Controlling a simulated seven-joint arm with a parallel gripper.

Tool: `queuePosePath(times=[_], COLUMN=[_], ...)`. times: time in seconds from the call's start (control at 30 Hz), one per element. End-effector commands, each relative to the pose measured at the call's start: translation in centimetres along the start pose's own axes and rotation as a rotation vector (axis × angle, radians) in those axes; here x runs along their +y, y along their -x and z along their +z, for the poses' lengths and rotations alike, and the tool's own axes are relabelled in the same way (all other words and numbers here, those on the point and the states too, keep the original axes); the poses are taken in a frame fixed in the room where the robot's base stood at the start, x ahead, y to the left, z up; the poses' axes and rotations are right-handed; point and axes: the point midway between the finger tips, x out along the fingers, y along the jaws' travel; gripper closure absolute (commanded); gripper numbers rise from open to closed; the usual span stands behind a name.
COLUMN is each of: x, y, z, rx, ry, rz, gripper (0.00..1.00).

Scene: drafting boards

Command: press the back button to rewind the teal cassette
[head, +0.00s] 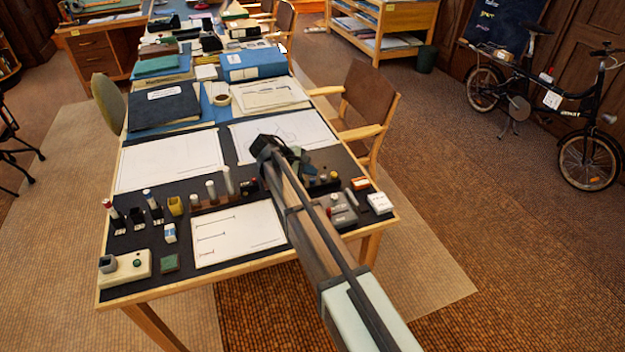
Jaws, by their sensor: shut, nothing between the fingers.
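My arm reaches in from the lower right over the table. My gripper (272,150) is at the far end of it, shut and empty, above the dark mat near the back drawing sheet. A grey device (341,212) with a small red part sits right of my arm, partly hidden by it. I cannot make out a teal cassette or which part is the back button.
Several upright cylinders (229,181) stand in a row left of my arm. A white sheet (238,233) lies at the front. A white box (380,203) is at the right edge. Books (165,106) fill the back, and a wooden chair (367,110) stands at the right.

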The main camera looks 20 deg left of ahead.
Motion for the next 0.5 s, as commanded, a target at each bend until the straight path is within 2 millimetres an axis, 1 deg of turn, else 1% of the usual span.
queuePosePath(times=[0.5], x=[-0.4], y=[-0.58], z=[-0.43], rx=[0.0], ry=[0.0], rz=[0.0], gripper=[1.0])
